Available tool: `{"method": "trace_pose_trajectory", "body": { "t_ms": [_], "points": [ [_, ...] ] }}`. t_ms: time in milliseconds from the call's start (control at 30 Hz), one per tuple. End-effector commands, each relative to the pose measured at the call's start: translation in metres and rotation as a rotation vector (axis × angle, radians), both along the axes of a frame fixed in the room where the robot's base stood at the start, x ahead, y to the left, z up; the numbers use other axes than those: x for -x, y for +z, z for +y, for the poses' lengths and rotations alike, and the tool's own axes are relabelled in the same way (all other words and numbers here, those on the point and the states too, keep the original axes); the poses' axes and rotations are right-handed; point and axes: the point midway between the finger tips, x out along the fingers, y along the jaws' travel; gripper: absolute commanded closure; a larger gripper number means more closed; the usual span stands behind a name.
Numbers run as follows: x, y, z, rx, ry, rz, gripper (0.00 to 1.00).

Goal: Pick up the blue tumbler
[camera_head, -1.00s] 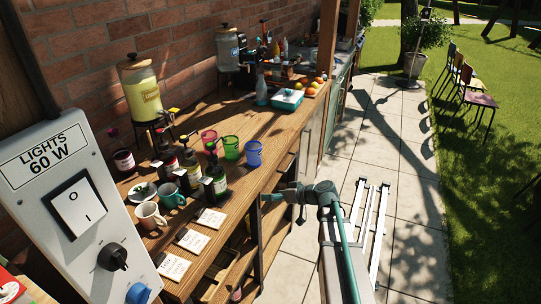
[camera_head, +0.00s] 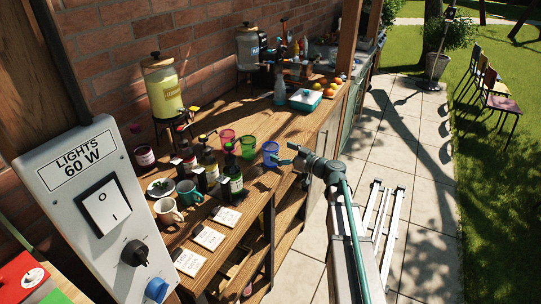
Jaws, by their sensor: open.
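The blue tumbler (camera_head: 270,150) stands upright near the front edge of the wooden counter (camera_head: 245,185). It is at the right end of a row with a green tumbler (camera_head: 248,146) and a pink tumbler (camera_head: 227,137). My gripper (camera_head: 284,156) is open and empty, just right of the blue tumbler, its fingers pointing left towards it. In this view the fingers come close to the tumbler's right side; I cannot tell whether they touch it.
Dark pump bottles (camera_head: 231,178) stand left of the tumblers, with a teal mug (camera_head: 188,193) and a cream mug (camera_head: 167,211) nearby. White cards (camera_head: 209,237) lie along the front edge. A teal-and-white box (camera_head: 304,99) sits behind.

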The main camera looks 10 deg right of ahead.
Motion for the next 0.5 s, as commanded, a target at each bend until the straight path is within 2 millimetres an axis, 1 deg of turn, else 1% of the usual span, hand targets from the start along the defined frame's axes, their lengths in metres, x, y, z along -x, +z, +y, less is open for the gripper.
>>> {"method": "trace_pose_trajectory", "body": {
  "t_ms": [167, 500],
  "points": [
    [-0.007, -0.001, 0.006, -0.002, 0.001, 0.001, 0.04],
    [-0.038, -0.006, 0.032, -0.001, 0.001, 0.002, 0.04]
  ]
}}
